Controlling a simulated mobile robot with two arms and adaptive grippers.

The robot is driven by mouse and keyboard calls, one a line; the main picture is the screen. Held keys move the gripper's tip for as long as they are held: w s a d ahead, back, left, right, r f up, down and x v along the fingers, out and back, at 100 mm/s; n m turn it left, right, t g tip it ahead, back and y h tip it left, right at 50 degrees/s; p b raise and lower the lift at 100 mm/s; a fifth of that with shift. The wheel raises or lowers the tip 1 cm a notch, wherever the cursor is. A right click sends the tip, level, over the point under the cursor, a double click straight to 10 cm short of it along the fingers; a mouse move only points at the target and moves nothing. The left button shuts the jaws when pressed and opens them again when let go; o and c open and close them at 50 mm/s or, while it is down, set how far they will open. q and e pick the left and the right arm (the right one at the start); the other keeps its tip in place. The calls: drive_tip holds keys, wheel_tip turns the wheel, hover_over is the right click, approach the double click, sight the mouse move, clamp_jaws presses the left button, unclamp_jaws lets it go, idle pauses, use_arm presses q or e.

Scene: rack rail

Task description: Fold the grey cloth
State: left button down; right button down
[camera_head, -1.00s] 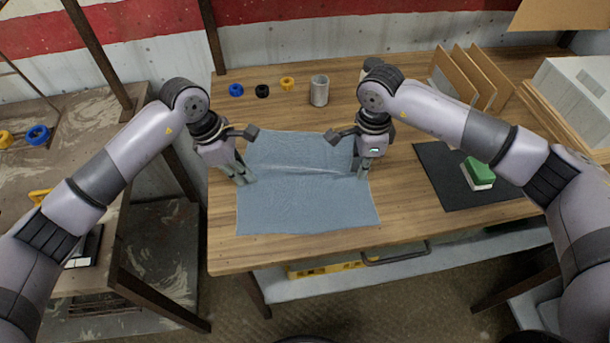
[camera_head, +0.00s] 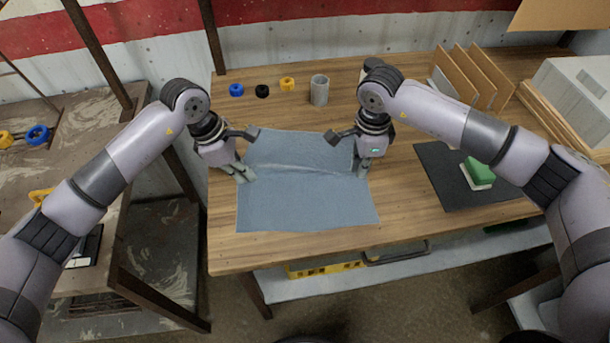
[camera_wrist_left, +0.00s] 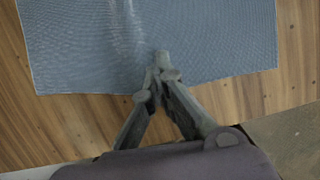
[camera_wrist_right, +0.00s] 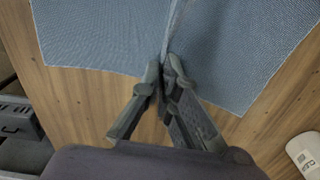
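The grey cloth (camera_head: 300,205) looks blue-grey and lies spread on the wooden table, with a low raised ridge running across its middle between my grippers. My left gripper (camera_head: 247,175) is at its left edge; in the left wrist view its fingertips (camera_wrist_left: 160,68) are together on the cloth edge. My right gripper (camera_head: 361,171) is at its right edge; in the right wrist view a fold of cloth (camera_wrist_right: 172,35) runs in between its closed fingertips (camera_wrist_right: 166,68). The pinched bits of cloth are mostly hidden by the fingers.
A grey metal cup (camera_head: 319,90) and blue (camera_head: 236,90), black (camera_head: 262,91) and yellow (camera_head: 287,84) rings stand behind the cloth. A black mat (camera_head: 445,180) with a green-topped block (camera_head: 479,172) lies to the right, below upright brown dividers (camera_head: 472,75). Table around the cloth's front is clear.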

idle(0.3)
